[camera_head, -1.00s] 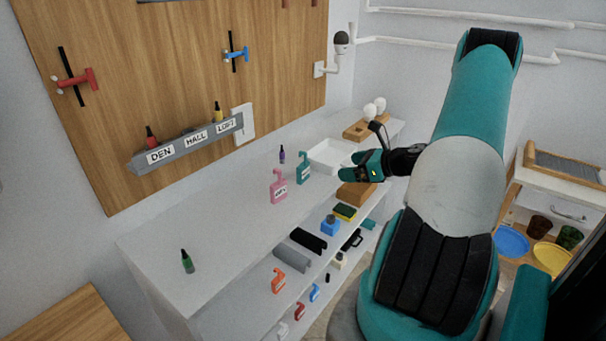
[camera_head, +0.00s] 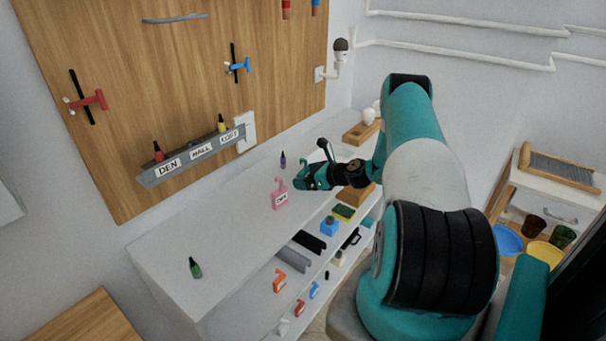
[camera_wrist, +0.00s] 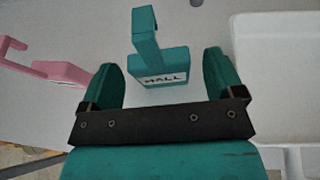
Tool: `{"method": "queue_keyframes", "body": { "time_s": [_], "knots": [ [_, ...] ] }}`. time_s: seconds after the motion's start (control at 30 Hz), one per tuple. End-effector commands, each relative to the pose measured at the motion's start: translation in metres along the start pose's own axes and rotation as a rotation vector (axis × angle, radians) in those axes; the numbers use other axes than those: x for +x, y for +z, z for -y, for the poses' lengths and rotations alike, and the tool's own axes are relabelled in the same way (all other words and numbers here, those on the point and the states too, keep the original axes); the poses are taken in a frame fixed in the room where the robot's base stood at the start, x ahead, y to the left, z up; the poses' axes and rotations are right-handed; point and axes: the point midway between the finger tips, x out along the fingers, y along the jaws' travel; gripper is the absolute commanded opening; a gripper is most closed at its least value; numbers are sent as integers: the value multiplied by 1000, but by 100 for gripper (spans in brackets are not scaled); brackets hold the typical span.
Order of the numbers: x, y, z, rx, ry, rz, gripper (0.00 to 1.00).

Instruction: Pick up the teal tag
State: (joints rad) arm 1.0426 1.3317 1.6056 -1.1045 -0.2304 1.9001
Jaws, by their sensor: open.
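The teal tag (camera_wrist: 160,65) shows in the wrist view, with a hooked top and a white label reading HALL. It stands on the white counter just ahead of my gripper (camera_wrist: 162,85). My gripper is open, with one teal finger toward each side of the tag's lower body and visible gaps beside it. In the head view, my gripper (camera_head: 312,180) is over the counter, and the tag is largely hidden or merges with the teal fingers there.
A pink tag (camera_head: 279,196) stands left of my gripper; it also shows in the wrist view (camera_wrist: 62,72). A white tray (camera_wrist: 275,70) lies close on the right. A purple bottle (camera_head: 283,160) stands behind. The counter's left part is mostly clear, apart from a green bottle (camera_head: 195,268).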

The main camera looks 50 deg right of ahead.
Motion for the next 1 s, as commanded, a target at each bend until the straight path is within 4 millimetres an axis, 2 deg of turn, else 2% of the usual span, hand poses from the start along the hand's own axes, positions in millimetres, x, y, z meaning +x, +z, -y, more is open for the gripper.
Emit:
{"method": "queue_keyframes", "body": {
  "time_s": [0.13, 0.37, 0.47, 0.6, 0.63, 1.0],
  "knots": [
    [15, 1, 1, -1, 0, 0, 87],
    [18, -1, 1, 0, -1, 1, 87],
    [17, -1, 1, 0, -1, 1, 69],
    [17, 0, 1, 0, -1, 1, 37],
    [17, 0, 1, 0, -1, 1, 34],
    [16, 3, 2, -2, -1, 1, 34]
  ]
}}
